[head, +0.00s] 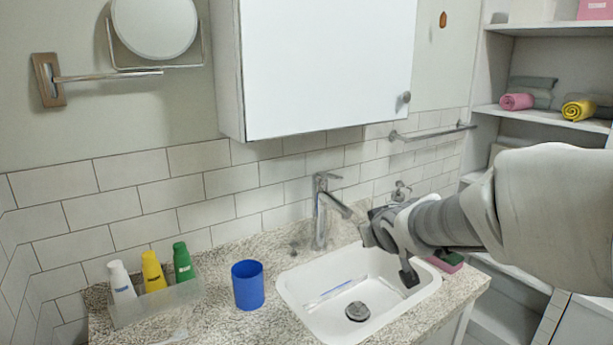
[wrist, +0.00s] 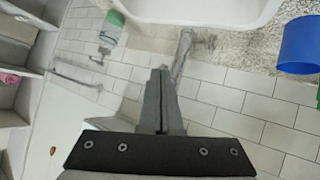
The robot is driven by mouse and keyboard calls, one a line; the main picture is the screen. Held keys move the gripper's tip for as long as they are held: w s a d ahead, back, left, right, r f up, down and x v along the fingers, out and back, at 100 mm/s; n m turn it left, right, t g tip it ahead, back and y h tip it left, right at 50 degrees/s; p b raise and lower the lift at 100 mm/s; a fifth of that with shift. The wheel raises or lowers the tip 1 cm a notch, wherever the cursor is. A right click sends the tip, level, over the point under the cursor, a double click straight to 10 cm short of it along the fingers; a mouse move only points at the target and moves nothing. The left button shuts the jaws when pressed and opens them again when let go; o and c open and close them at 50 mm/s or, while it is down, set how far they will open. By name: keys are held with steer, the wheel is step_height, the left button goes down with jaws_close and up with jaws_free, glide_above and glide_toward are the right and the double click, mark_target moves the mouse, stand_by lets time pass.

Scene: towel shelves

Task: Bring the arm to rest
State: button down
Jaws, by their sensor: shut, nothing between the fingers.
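My gripper (wrist: 160,80) shows in the wrist view with its two fingers together and nothing between them. In the head view, my arm reaches in from the right, and its end hangs in front of the tap (head: 322,210) and over the white sink (head: 290,292). The gripper end hides part of the wall and the sink's back right side. In the wrist view the fingertips appear near the tap, with the sink's rim (wrist: 190,18) above them; I cannot tell the exact distance.
A blue cup (head: 248,285) and a clear tray (head: 155,307) with several bottles stand left of the sink. A towel rail (head: 432,131) and shelves (head: 530,116) with rolled towels are at the right. A sponge (head: 446,262) lies by the sink.

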steer(key=s+f+m+g, duration=0.25)
steer(key=s+g, duration=0.35)
steer(key=s, duration=2.4)
step_height(320, 180, up, 14)
steer(key=p, duration=1.3)
steer(key=shift+w+d+m, duration=0.25)
steer(key=shift+d+m, duration=0.1)
steer(key=shift+d, duration=0.1)
steer(key=shift+d, duration=0.2)
stand_by(2.1)
